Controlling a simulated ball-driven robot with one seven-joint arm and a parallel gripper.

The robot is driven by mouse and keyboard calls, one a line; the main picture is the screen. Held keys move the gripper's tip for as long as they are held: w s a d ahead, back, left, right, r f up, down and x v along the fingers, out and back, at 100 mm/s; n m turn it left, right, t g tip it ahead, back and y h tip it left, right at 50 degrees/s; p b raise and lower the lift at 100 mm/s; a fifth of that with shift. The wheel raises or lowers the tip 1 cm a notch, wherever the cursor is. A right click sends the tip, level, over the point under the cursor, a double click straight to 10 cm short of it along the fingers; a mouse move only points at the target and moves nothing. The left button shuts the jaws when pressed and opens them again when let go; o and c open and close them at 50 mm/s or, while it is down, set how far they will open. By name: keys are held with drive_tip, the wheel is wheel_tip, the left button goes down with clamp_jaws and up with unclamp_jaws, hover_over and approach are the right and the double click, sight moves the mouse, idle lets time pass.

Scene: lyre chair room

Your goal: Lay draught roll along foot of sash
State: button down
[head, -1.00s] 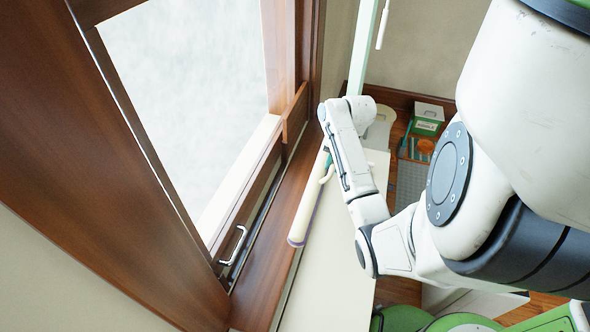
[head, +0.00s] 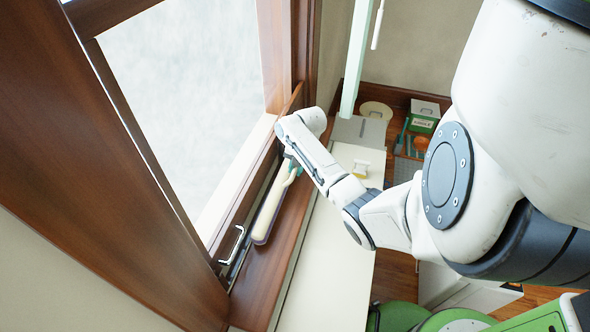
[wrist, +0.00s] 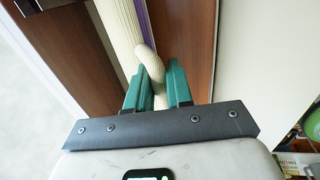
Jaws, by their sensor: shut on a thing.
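The draught roll (head: 269,209) is a long cream roll with a purple edge. In the head view it lies over the wooden sill, close along the foot of the sash (head: 224,205); I cannot tell whether it touches the sill. My gripper (head: 292,170) is at the roll's far part, partly hidden by my wrist. In the wrist view my gripper's green fingers (wrist: 158,88) are shut on a cream loop of the roll (wrist: 119,28), which runs up the picture between wood on both sides.
A metal handle (head: 232,245) sticks out from the sash near the roll's near end. A cream ledge (head: 325,260) runs right of the sill, with a small yellowish piece (head: 360,170) on it. A pale green post (head: 357,60) stands beyond.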

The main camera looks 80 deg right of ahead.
drive_tip(key=shift+w+f, duration=0.2)
drive_tip(key=shift+f, duration=0.35)
drive_tip(key=c, duration=1)
unclamp_jaws()
drive_tip(key=shift+r, duration=0.1)
